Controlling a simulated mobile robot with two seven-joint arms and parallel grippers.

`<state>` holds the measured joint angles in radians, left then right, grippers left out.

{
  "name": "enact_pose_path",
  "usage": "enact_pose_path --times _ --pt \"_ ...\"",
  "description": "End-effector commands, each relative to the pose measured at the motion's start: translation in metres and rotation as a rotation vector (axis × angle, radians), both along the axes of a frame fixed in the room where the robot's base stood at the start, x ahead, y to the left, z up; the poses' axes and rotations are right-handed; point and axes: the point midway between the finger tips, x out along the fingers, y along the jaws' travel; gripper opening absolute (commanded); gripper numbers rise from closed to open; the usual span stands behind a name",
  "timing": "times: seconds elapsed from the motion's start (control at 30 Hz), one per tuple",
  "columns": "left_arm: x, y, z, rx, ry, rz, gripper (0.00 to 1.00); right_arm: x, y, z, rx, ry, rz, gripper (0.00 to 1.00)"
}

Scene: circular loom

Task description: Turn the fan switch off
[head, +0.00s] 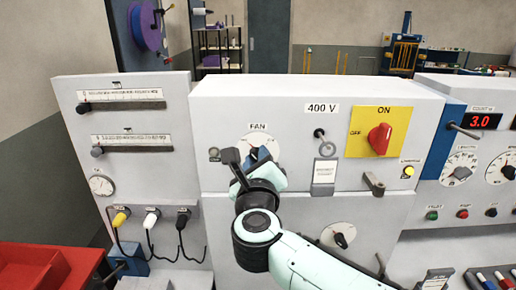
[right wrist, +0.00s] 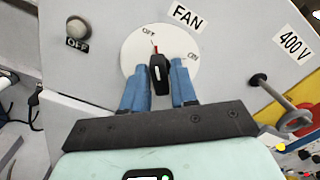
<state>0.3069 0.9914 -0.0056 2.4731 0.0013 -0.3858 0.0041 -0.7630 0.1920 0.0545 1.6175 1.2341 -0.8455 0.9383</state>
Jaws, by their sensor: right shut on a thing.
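The fan switch is a black knob (right wrist: 158,75) with a red pointer line, on a round white dial (right wrist: 135,50) under the FAN label (right wrist: 186,16). In the right wrist view the pointer points up, close to the dial's OFF mark; the ON mark is to the right. My right gripper (right wrist: 159,85) has its blue fingers on either side of the knob and is shut on it. In the head view the right gripper (head: 255,157) covers the knob and part of the dial (head: 262,140). My left gripper is not in view.
A grey round lamp or button (right wrist: 77,28) marked OFF sits left of the dial. To the right are a metal hasp or key ring (head: 324,142), a white notice (head: 325,171) and a red rotary switch (head: 380,138) on a yellow plate. A dial knob (head: 341,240) is below.

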Motion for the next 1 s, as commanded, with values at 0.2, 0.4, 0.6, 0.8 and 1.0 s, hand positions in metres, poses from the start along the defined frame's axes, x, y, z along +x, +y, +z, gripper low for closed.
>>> enact_pose_path --times 0.2,0.4,0.6,0.8,1.0 --pt "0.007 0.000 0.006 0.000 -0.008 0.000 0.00 0.000 -0.001 0.001 -0.109 -0.003 -0.001 0.31" --pt "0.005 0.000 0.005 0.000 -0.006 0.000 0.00 0.000 -0.001 0.000 -0.104 -0.002 -0.001 0.43" --pt "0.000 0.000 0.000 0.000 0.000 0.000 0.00 -0.006 0.000 -0.001 -0.101 -0.002 0.001 0.43" --pt "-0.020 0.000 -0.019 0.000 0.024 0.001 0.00 -0.036 0.000 -0.004 -0.100 0.000 0.002 0.43" --pt "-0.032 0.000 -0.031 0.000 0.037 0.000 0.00 -0.063 0.000 -0.003 -0.100 0.000 0.002 0.43"
